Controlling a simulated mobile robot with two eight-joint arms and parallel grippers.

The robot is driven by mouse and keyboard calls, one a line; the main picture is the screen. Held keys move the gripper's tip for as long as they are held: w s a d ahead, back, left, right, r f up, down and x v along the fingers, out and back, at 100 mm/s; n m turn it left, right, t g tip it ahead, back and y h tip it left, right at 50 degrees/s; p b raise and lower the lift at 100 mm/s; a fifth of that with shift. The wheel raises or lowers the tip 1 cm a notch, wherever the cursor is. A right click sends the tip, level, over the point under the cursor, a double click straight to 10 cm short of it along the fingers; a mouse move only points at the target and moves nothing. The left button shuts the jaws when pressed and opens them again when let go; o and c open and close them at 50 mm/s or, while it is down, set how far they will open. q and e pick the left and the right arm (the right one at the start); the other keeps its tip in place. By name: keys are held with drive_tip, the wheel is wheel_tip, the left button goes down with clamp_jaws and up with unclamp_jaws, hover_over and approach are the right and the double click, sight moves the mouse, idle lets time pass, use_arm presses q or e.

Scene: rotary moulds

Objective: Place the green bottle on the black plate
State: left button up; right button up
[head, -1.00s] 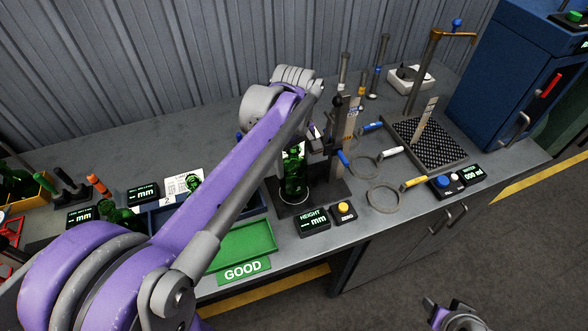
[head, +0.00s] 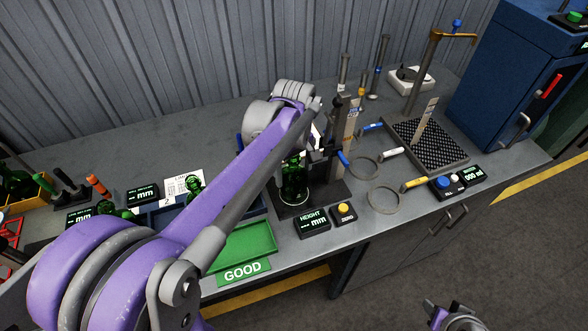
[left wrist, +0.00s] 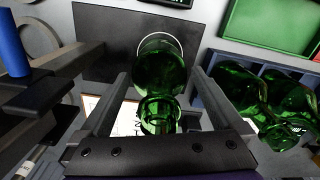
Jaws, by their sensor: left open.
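The green bottle (head: 294,183) stands upright on the black plate (head: 330,191), within the white ring marked there. In the left wrist view the bottle (left wrist: 160,70) has its neck toward the camera and its base over the ring on the black plate (left wrist: 100,30). My left gripper (left wrist: 162,98) is open, with one finger on each side of the bottle and visible gaps between. In the head view my left arm partly hides the gripper and the bottle's top. Part of my right gripper (head: 455,316) shows at the lower right, away from the bench; its jaws are unclear.
A height display (head: 313,222) and a yellow zero button (head: 344,211) sit in front of the plate. A green GOOD tray (head: 246,240) lies to the left. More green bottles (left wrist: 255,95) lie in a blue tray.

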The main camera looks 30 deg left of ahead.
use_arm(q)
wheel_tip(320, 180, up, 12)
drive_tip(key=shift+f+p, duration=0.25)
drive_tip(key=shift+p, duration=0.1)
drive_tip(key=shift+s+d+r, duration=0.1)
drive_tip(key=s+d+f+m+t, duration=0.2)
drive_tip(key=s+f+m, duration=0.2)
drive_tip(key=f, duration=0.1)
drive_tip(key=s+d+f+m+t, duration=0.2)
drive_tip(key=s+f+m, duration=0.2)
drive_tip(key=s+f, duration=0.1)
drive_tip(key=s+d+f+m+t, duration=0.1)
drive_tip(key=s+d+f+m, duration=0.1)
drive_tip(key=s+f+m, duration=0.2)
drive_tip(key=shift+s+d+f+m+t, duration=0.1)
drive_tip(key=shift+d+f+m+t, duration=0.1)
drive_tip(key=shift+f, duration=0.2)
drive_tip(key=shift+s+d+f+m+t, duration=0.1)
drive_tip(key=shift+f+m+t, duration=0.1)
drive_tip(key=shift+f, duration=0.2)
